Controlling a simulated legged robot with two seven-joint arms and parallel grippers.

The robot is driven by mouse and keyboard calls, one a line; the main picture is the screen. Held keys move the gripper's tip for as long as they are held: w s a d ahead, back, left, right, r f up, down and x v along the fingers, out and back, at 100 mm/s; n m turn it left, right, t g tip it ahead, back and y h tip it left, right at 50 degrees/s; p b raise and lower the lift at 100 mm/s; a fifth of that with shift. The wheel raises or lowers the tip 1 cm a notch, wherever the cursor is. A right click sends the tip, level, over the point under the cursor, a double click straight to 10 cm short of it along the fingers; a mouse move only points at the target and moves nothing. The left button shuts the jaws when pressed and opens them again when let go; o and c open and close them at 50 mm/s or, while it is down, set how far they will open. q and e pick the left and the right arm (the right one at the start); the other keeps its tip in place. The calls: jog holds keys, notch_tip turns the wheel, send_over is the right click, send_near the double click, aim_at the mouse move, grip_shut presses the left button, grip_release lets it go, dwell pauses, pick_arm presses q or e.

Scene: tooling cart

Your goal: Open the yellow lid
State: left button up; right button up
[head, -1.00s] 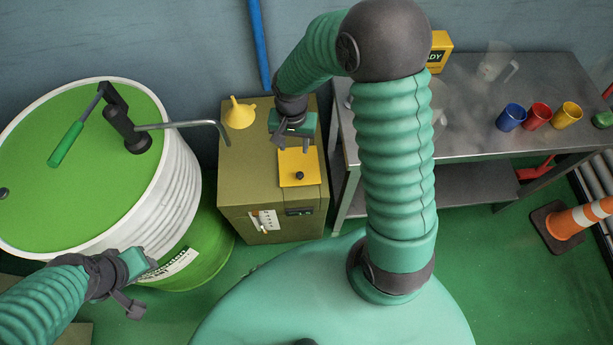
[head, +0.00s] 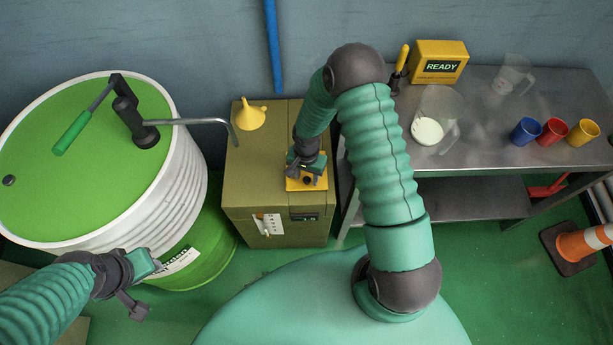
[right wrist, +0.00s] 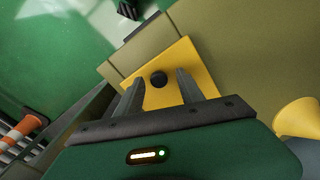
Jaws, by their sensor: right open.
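The yellow lid (head: 294,185) is a flat square plate on top of the olive box (head: 250,180), and it lies closed. It has a round black knob (right wrist: 158,79), which shows clearly in the right wrist view. My right gripper (head: 306,178) is above the lid and hides part of it in the head view. In the right wrist view its two fingers (right wrist: 160,92) are apart, with the knob between and just beyond their tips. I cannot tell whether they touch it. My left gripper (head: 145,285) is at the lower left, by the drum, away from the lid; its jaws are unclear.
A yellow funnel (head: 249,117) stands on the box's back left. A white and green drum (head: 180,170) with a crank pump is at left. A metal table (head: 480,140) at right holds a jug (head: 428,130), several cups and a READY box (head: 440,62).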

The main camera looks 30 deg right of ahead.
grip_shut()
dwell(0.3)
dwell(1.2)
